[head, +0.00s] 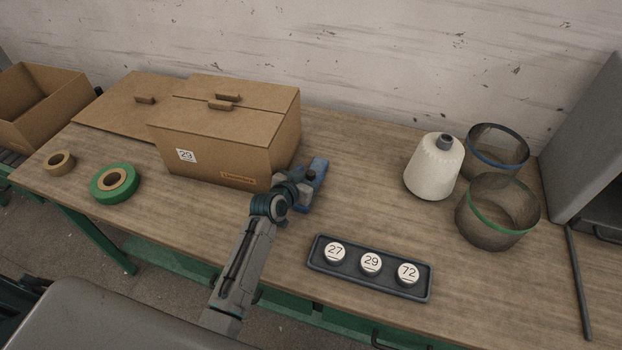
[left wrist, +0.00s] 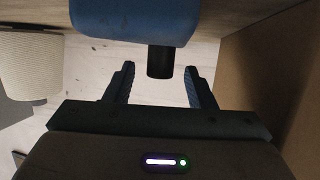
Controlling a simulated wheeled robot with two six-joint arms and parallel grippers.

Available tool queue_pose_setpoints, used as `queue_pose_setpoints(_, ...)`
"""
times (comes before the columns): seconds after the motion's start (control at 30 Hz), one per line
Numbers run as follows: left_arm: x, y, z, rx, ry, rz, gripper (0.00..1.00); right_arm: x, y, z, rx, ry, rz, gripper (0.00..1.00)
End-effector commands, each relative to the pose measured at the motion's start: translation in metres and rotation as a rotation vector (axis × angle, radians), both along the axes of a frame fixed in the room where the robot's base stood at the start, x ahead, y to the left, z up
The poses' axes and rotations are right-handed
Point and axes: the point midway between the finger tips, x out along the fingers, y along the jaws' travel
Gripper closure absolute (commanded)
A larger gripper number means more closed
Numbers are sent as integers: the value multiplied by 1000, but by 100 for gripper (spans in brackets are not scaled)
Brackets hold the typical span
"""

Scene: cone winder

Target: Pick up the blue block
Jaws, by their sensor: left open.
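The blue block (head: 319,166) stands on the wooden table just right of the big carton, partly hidden behind my left gripper (head: 306,182) in the head view. In the left wrist view the blue block (left wrist: 135,20) fills the top centre, with a short black knob (left wrist: 161,62) sticking out of it towards me. My left gripper also shows there, its two fingers (left wrist: 158,80) open on either side of the knob. There are gaps between the knob and both fingers, and nothing is gripped. My right gripper is not in view.
The closed carton (head: 225,150) marked 29 stands close left of the gripper. A dark tray (head: 322,264) with numbered discs lies in front right. A yarn cone (head: 432,170) and two mesh rings (head: 497,215) stand further right. Tape rolls (head: 99,193) lie left. Table between carton and cone is clear.

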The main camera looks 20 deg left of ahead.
Motion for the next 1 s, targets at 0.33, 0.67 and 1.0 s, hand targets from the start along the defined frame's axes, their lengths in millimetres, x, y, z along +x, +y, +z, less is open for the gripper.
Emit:
queue_pose_setpoints(0.33, 15, -4, -7, -1, 0, 1, 50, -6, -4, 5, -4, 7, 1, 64)
queue_pose_setpoints(0.67, 14, -3, -6, 0, 0, 1, 97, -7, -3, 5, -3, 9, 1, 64)
queue_pose_setpoints(1.0, 15, -3, -4, -1, -4, 1, 100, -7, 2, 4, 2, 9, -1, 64)
